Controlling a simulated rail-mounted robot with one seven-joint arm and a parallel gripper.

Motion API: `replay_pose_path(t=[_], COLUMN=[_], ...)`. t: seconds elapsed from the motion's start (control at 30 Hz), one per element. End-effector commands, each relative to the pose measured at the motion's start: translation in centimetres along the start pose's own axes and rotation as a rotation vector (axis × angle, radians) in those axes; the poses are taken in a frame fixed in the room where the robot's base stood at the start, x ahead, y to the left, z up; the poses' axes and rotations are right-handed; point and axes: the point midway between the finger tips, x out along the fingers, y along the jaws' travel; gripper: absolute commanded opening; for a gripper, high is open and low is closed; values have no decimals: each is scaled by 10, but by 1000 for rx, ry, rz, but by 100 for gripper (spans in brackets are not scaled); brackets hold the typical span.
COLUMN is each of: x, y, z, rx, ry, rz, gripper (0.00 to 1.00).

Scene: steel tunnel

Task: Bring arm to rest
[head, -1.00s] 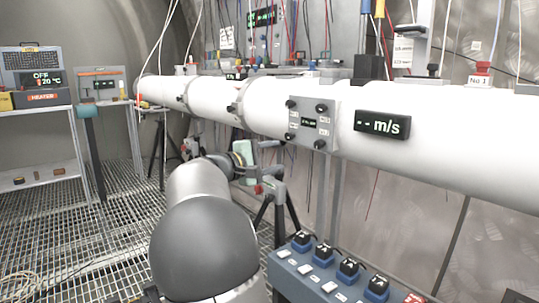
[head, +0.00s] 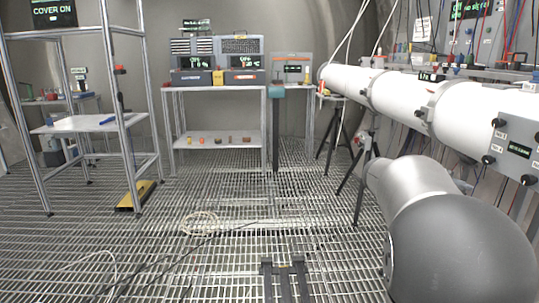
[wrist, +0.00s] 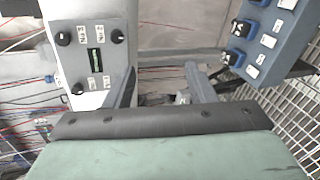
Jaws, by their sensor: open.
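My arm (head: 455,235) reaches away along the right of the head view, below and in front of the white pipe (head: 395,92). My gripper is hidden behind the arm in that view. In the wrist view my gripper (wrist: 162,70) shows two grey fingers set apart, with nothing between them. The white pipe's knob panel (wrist: 93,60) is just left of the fingers. Whether the fingers touch anything cannot be told, but a gap appears around them.
A blue switch box (wrist: 258,40) lies right of my gripper in the wrist view. In the head view, a shelf rack (head: 215,90) with instruments stands at the back and a metal frame (head: 130,110) at left. The grating floor (head: 270,200) is mostly clear, with loose cables.

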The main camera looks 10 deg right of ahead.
Motion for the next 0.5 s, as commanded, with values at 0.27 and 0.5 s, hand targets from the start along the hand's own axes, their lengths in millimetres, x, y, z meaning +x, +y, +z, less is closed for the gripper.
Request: replay_pose_path(t=[0.27, 0.5], x=[-130, -257], y=[-34, -60], z=[66, 143], rx=[49, 76], ry=[153, 203], rz=[-574, -980], gripper=[50, 50])
